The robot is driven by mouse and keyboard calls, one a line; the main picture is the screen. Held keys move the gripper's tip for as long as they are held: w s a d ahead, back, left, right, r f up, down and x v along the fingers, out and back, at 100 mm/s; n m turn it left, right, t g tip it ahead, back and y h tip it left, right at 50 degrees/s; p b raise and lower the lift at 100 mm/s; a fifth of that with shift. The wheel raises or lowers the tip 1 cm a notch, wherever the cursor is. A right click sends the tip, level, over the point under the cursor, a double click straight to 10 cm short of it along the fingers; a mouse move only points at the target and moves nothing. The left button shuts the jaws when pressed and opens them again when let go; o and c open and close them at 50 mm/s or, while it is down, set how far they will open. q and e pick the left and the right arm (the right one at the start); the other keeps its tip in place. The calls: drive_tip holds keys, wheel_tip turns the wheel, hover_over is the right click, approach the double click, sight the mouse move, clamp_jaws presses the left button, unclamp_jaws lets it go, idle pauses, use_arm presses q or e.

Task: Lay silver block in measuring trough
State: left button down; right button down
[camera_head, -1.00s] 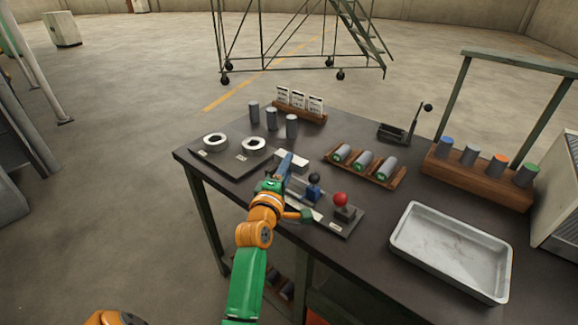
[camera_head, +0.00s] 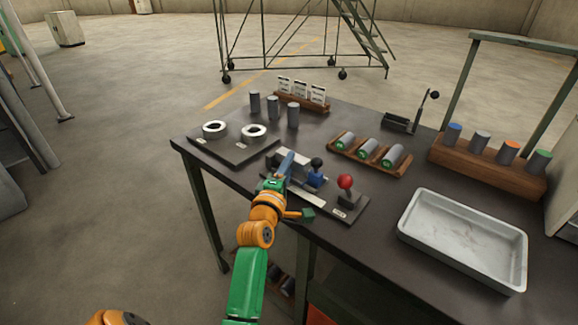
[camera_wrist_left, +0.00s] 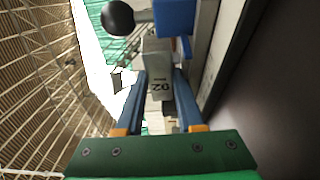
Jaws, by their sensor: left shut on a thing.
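My left gripper (camera_head: 284,163) reaches over the near edge of the bench, at the measuring trough (camera_head: 312,199), which has a pale scale strip. In the left wrist view the blue fingers (camera_wrist_left: 160,82) are shut on the silver block (camera_wrist_left: 159,58), whose end face carries dark digits. In the head view the gripper largely hides the block, and I cannot tell whether it touches the trough. The trough's blue slider (camera_head: 315,178) with a black knob is just right of the gripper; both also show in the wrist view. My right gripper is not in view.
A red-knobbed lever (camera_head: 346,183) stands right of the slider. Two white rings lie on a dark plate (camera_head: 225,150) to the left. A wooden rack (camera_head: 410,172) of cylinders lies behind. A metal tray (camera_head: 408,230) is at the right. Dark bench top is clear between them.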

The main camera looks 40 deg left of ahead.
use_arm(q)
drive_tip(key=c, duration=0.5)
unclamp_jaws()
drive_tip(key=shift+d+f, duration=0.1)
drive_tip(key=shift+f, duration=0.55)
drive_tip(key=shift+o, duration=0.3)
drive_tip(key=shift+s+f, duration=0.1)
drive_tip(key=v, duration=0.4)
drive_tip(key=r+v, duration=0.1)
drive_tip(key=v, duration=0.2)
drive_tip(key=shift+r, duration=0.1)
drive_tip(key=shift+s+r, duration=0.1)
drive_tip(key=shift+s, duration=0.05)
drive_tip(key=shift+w, duration=0.3)
drive_tip(key=shift+s, duration=0.1)
